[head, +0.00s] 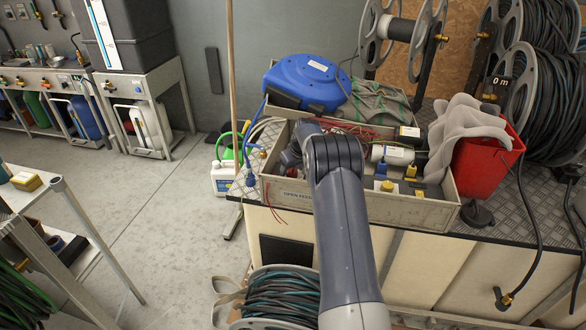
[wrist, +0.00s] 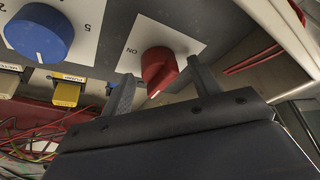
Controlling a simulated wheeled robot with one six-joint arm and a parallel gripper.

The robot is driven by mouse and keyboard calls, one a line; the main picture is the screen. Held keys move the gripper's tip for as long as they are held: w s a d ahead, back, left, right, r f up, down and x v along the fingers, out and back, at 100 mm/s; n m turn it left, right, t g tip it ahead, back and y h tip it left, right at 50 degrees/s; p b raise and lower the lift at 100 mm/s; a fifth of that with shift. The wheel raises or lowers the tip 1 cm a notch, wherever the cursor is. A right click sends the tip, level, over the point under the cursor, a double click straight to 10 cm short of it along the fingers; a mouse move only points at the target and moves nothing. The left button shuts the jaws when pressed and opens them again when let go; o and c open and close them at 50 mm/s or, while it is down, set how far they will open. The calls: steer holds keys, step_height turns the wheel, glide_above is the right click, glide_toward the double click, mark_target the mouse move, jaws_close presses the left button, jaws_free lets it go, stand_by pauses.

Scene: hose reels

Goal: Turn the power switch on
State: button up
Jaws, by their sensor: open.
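The power switch appears in the wrist view as a red rotary knob (wrist: 158,68) on a white plate (wrist: 184,42) marked "ON" to the left of the knob. Its white pointer mark faces down in the picture, away from the "ON" mark. My gripper (wrist: 162,84) is open, with one finger on each side of the red knob. I cannot tell whether either finger touches it. In the head view my gripper is largely hidden by my own arm, over the left part of the grey crate (head: 418,207). The red knob is not visible there.
A blue numbered dial (wrist: 40,33) sits left of the red knob. Below it are a yellow labelled block (wrist: 67,93) and loose red and green wires (wrist: 28,140). A blue hose reel (head: 308,80) stands behind the crate and a red bin (head: 487,160) to its right.

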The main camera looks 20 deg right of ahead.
steer(key=shift+c, duration=0.6)
steer(key=c, duration=0.8)
steer(key=shift+m, duration=0.4)
steer(key=m+h+b, duration=0.1)
steer(key=m+h, duration=0.1)
steer(key=m, duration=0.2)
steer(key=shift+w+a+m, duration=0.1)
steer(key=shift+a+m, duration=0.05)
steer(key=shift+m, duration=0.15)
steer(key=m+h, duration=0.1)
steer(key=m, duration=0.3)
steer(key=shift+m+g+h+b, duration=0.3)
steer(key=shift+g+h, duration=0.1)
steer(key=m+g, duration=0.1)
steer(key=m, duration=0.2)
steer(key=shift+w+a+m+h, duration=0.1)
steer(key=shift+w+m+h, duration=0.05)
steer(key=shift+m+h, duration=0.2)
steer(key=m+p, duration=0.1)
steer(key=m, duration=0.1)
steer(key=m+g, duration=0.1)
steer(key=m, duration=0.1)
steer(key=shift+g+h+p, duration=0.3)
steer(key=shift+h+p, duration=0.05)
steer(key=shift+p, duration=0.05)
steer(key=shift+f+m, duration=0.1)
steer(key=shift+m, duration=0.15)
